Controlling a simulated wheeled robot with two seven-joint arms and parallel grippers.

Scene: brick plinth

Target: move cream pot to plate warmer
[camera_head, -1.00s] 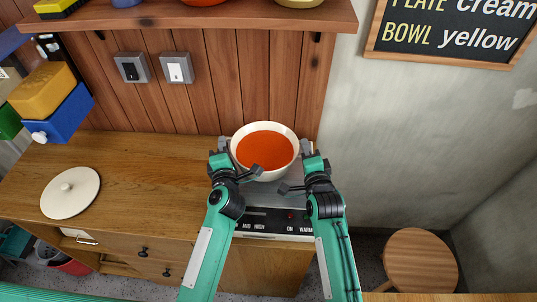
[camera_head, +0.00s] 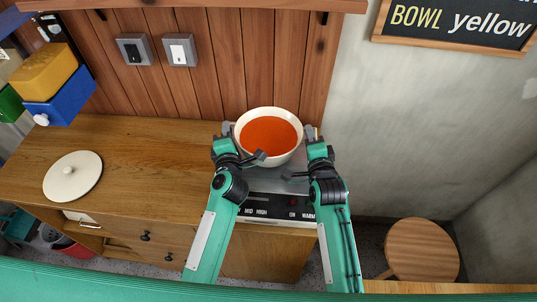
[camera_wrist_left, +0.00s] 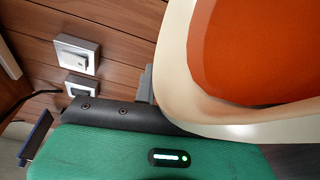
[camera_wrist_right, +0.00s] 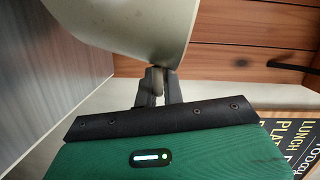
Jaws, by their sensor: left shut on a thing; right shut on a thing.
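The cream pot (camera_head: 243,148), full of orange-red soup, is upright over the plate warmer (camera_head: 270,184), a grey-topped unit with a dark control strip marked WARM. I cannot tell whether the pot's base touches the warmer. My left gripper (camera_head: 227,130) is shut on the pot's left side, and my right gripper (camera_head: 310,132) is shut on its right side. The pot's wall fills the upper right of the left wrist view (camera_wrist_left: 178,85). In the right wrist view its underside (camera_wrist_right: 125,25) is above the fingers. The gripped parts are mostly hidden.
A round cream lid (camera_head: 72,177) lies on the wooden counter (camera_head: 150,165), with clear wood between it and the warmer. Blue and yellow boxes (camera_head: 60,100) are at far left. A shelf (camera_head: 190,6) overhangs the back wall. A round stool (camera_head: 422,250) stands at right.

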